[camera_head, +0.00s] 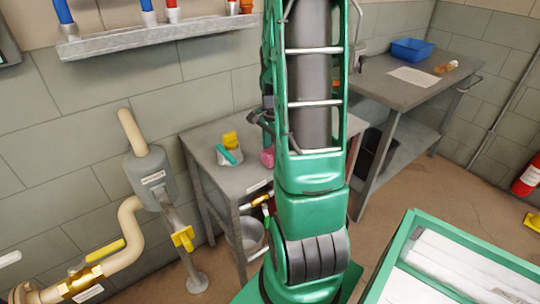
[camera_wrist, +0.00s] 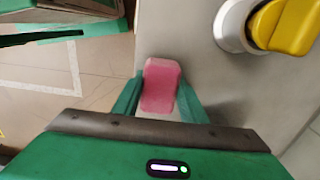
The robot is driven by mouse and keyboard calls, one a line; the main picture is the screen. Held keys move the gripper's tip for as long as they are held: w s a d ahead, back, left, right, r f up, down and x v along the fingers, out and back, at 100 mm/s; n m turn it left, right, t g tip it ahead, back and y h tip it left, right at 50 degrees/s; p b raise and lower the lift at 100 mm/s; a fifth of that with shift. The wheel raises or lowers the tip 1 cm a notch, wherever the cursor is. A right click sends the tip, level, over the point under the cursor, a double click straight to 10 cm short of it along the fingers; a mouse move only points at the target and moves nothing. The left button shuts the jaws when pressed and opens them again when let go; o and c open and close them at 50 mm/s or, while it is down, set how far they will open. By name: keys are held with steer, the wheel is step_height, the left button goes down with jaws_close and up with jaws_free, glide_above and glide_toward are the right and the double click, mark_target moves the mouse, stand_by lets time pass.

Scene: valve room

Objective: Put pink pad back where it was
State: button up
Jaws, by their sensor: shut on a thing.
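The pink pad (camera_wrist: 161,84) sits between the two green fingers of my gripper (camera_wrist: 160,98) in the wrist view, and the gripper is shut on it. The small grey table (camera_wrist: 180,30) lies below, and the pad appears close to its edge. I cannot tell whether the pad touches the tabletop. In the head view the pink pad (camera_head: 267,158) shows at the right side of the grey table (camera_head: 205,140), partly hidden by my arm. My gripper (camera_head: 267,140) there is mostly hidden behind the arm.
A metal bucket (camera_head: 245,235) is below. A workbench (camera_head: 400,85) with a blue bin (camera_head: 412,50) stands right. Pipes (camera_head: 125,225) stand left.

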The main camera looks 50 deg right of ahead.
steer(key=shift+f, duration=0.3)
steer(key=o, duration=0.9)
steer(key=shift+r, duration=0.1)
step_height(320, 180, up, 12)
steer(key=shift+f, duration=0.1)
steer(key=shift+s+a+r+n, duration=0.3)
steer(key=shift+s+a+n, duration=2.05)
steer(key=shift+a, duration=0.35)
steer(key=shift+s+a+r+n, duration=0.3)
steer(key=shift+s+a+n, duration=2.05)
steer(key=shift+a, duration=0.4)
steer(key=shift+s+a+r+n, duration=0.3)
steer(key=shift+s+a+n, duration=1.9)
steer(key=shift+a+n, duration=0.4)
steer(key=shift+a, duration=0.1)
